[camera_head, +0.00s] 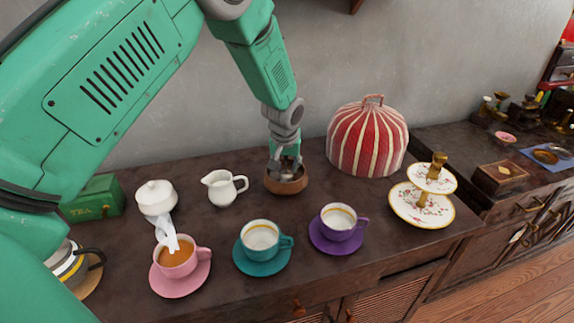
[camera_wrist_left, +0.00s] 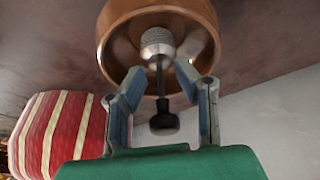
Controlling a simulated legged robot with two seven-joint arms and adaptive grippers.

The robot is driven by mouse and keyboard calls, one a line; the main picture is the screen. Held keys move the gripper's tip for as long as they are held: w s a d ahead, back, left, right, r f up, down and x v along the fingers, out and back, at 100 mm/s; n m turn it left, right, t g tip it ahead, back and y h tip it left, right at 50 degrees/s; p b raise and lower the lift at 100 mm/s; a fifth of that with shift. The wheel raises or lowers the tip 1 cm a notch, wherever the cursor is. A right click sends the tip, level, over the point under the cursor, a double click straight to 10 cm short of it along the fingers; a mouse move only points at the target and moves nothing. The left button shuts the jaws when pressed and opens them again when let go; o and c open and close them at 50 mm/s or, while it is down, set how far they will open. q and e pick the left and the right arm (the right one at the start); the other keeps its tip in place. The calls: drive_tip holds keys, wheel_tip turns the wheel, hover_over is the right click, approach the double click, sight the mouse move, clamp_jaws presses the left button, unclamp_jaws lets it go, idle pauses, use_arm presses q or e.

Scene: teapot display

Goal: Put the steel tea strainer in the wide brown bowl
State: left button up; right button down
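The wide brown bowl (camera_head: 286,187) stands near the back of the dark sideboard, and it fills the top of the left wrist view (camera_wrist_left: 112,38). The steel tea strainer (camera_wrist_left: 157,42) is inside the bowl in the left wrist view, its thin stem and dark knob pointing back toward my gripper. My left gripper (camera_head: 285,168) is low over the bowl, with its fingertips at the bowl's opening. Its fingers (camera_wrist_left: 160,72) are spread on either side of the stem, with visible gaps. In the head view the fingers largely hide the strainer. My right gripper is out of view.
A red striped tea cosy (camera_head: 368,140) stands right of the bowl, a white creamer (camera_head: 222,188) left. Pink (camera_head: 177,260), teal (camera_head: 261,241) and purple (camera_head: 340,224) cups stand in front. A tiered plate stand (camera_head: 420,207) is at right. A green tea box (camera_head: 95,200) is at left.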

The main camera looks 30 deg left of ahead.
use_arm(q)
drive_tip(key=shift+a, duration=0.1)
drive_tip(key=shift+r, duration=0.15)
drive_tip(key=p+v, duration=0.1)
drive_tip(key=v, duration=1.1)
drive_tip(key=shift+p, duration=0.3)
